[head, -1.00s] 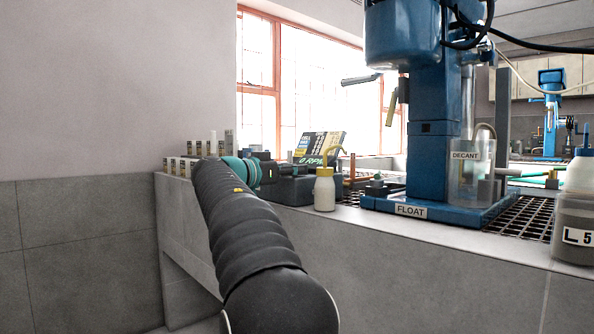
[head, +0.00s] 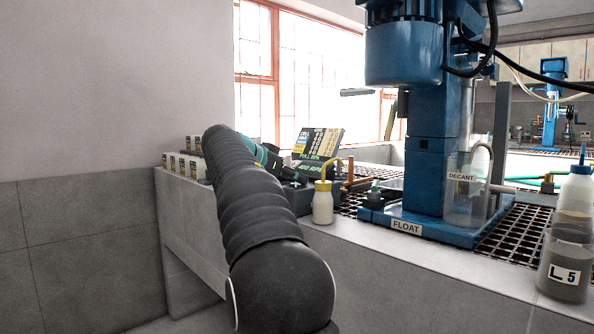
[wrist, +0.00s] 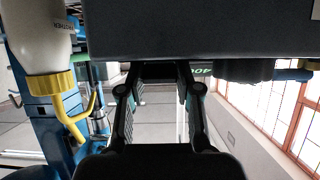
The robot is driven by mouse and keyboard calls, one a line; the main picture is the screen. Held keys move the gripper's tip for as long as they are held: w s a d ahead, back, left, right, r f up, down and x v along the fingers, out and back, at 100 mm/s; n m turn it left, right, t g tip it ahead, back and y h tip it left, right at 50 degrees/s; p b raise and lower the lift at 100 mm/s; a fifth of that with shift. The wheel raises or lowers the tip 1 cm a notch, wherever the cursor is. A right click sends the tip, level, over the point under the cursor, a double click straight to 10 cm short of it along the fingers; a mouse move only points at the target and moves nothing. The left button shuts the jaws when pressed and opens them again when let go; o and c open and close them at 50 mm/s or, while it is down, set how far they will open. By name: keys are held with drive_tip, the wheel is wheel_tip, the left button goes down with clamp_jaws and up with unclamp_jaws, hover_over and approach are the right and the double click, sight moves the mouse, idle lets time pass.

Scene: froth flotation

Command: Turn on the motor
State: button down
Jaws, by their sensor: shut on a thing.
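The blue flotation machine (head: 432,150) stands on the bench with its motor (head: 403,50) at the top. A dark control box (head: 306,198) with a tilted display panel (head: 318,142) sits to its left. Green text on the panel seems to read 400 RPM. The exact shape of the gripped part is hidden.
A white bottle with a yellow cap (head: 323,202) stands close to the box; it also shows large in the wrist view (wrist: 38,40). A grey bottle labelled L5 (head: 568,255) stands at the right. Several small labelled containers (head: 185,165) line the left bench end.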

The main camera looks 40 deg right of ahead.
drive_tip(key=shift+w, duration=0.1)
drive_tip(key=c, duration=0.8)
unclamp_jaws()
drive_tip(key=v, duration=1.2)
